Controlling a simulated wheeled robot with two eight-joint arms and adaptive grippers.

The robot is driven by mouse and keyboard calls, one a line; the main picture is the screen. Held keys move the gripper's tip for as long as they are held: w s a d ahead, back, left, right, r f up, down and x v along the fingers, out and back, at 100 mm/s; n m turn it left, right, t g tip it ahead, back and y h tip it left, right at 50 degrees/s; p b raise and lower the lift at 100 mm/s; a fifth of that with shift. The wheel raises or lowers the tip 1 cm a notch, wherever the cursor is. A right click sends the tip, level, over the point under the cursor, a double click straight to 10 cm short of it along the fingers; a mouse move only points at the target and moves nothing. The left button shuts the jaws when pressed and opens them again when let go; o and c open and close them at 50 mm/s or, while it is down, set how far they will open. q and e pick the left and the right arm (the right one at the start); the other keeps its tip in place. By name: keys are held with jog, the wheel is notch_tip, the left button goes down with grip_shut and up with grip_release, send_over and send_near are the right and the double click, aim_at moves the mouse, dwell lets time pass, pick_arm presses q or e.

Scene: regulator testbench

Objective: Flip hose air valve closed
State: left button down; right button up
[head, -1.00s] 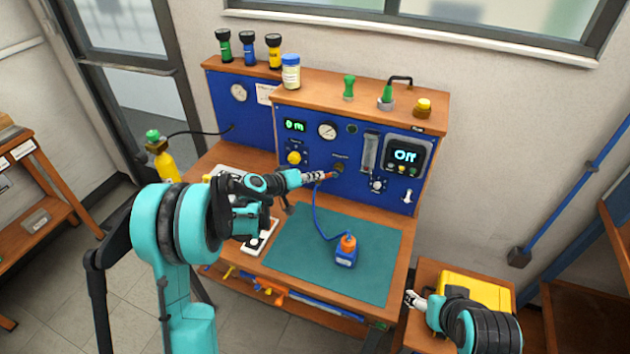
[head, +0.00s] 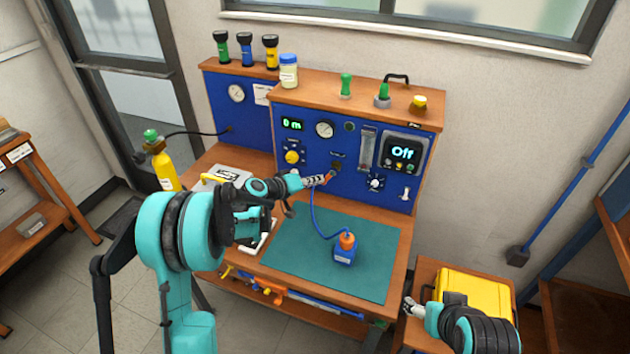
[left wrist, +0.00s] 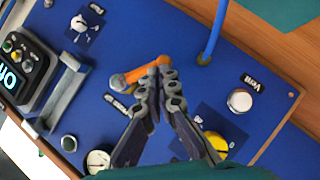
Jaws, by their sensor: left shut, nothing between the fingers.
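The hose air valve has an orange lever (left wrist: 147,71) on the blue panel. In the left wrist view the lever lies slanted, with its orange end at the fingertips and its other end at a grey pivot. In the head view the lever (head: 333,172) is small, just beyond the fingers. My left gripper (head: 326,179) is shut and empty, its tips at or very near the lever; contact is unclear. It also shows in the left wrist view (left wrist: 160,74). My right gripper (head: 409,305) is at the lower right, away from the panel; its finger gap is unclear.
A yellow knob (left wrist: 216,144) and a silver knob (left wrist: 240,100) sit near the fingers. A yellow case (head: 475,295) stands at right.

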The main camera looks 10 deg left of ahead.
pick_arm(q)
jog(key=shift+d+f, duration=0.2)
jog(key=shift+f, duration=0.05)
pick_arm(e)
jog(key=shift+f, duration=0.2)
pick_arm(q)
jog(key=shift+d+f+b, duration=0.2)
jog(key=shift+f+b, duration=0.05)
jog(key=shift+b, duration=0.1)
pick_arm(e)
jog(key=shift+f, duration=0.2)
pick_arm(q)
jog(key=shift+s+d+f+b, duration=0.15)
jog(key=shift+d+f+b, duration=0.15)
jog(key=shift+d+f, duration=0.1)
pick_arm(e)
jog(key=shift+f, duration=0.25)
dwell(0.4)
